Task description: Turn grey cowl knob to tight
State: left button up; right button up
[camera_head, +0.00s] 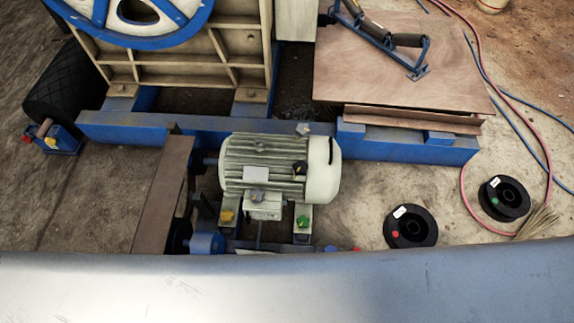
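The electric motor (262,160) has a ribbed grey-green body and a pale, smooth cowl (324,172) at its right end. A small grey knob (303,129) shows at the motor's far edge, near the cowl. Another grey knob (257,195) sits on the box at the motor's near side. I cannot tell which grey knob is the cowl knob, nor read either one's setting. A black knob (300,167) is on the motor beside the cowl. Neither of my grippers is in view.
A yellow knob (227,216) and a green knob (303,221) are on the motor's near feet. A blue beam (400,146) runs behind the motor. Two black spools (411,227) (504,198) lie on the ground at right. A broad grey surface (290,292) crosses the bottom.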

aim_at(303, 130)
jog(key=l+u, duration=0.2)
jog(key=u, duration=0.2)
jog(key=l+u, duration=0.2)
jog(key=u, duration=0.15)
jog(key=l+u, duration=0.2)
jog(key=u, duration=0.2)
jog(key=l+u, duration=0.35)
jog(key=i+j, duration=0.05)
jog(key=j, duration=0.05)
